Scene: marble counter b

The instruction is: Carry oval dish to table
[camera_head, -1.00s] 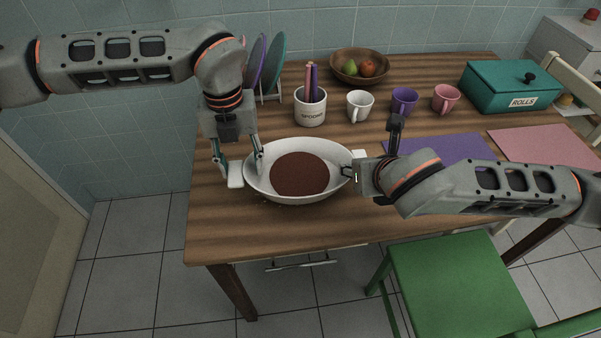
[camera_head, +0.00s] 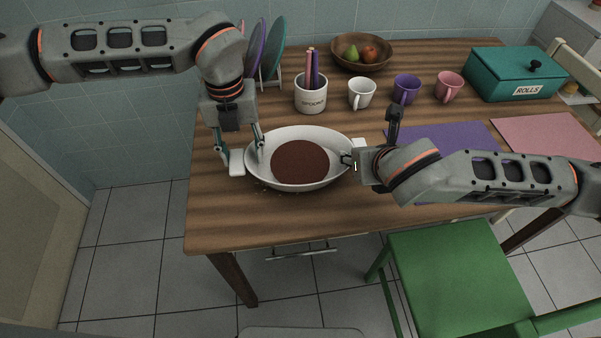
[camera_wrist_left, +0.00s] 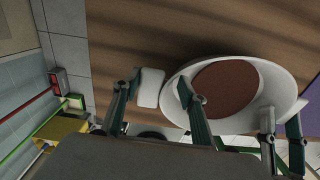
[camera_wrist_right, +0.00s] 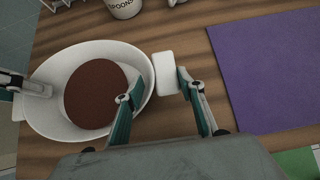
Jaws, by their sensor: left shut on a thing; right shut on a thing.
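The white oval dish (camera_head: 337,177) with a brown filling (camera_head: 300,163) is on or just above the wooden table near its front left; I cannot tell if it touches. It has pale end handles. My left gripper (camera_head: 243,152) is shut on the dish's left end, one finger inside the bowl and one beyond the left handle (camera_wrist_left: 149,88). My right gripper (camera_wrist_right: 158,97) is shut on the right end, one finger inside the rim and one beyond the right handle (camera_wrist_right: 166,72). The dish looks level.
Behind the dish stand a spoons pot (camera_head: 311,95), a white mug (camera_head: 361,94), a purple cup (camera_head: 406,89), a pink cup (camera_head: 449,88), a fruit bowl (camera_head: 362,54) and a plate rack. A purple mat (camera_head: 450,138) lies right. A green chair (camera_head: 450,270) stands in front. The front left tabletop is clear.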

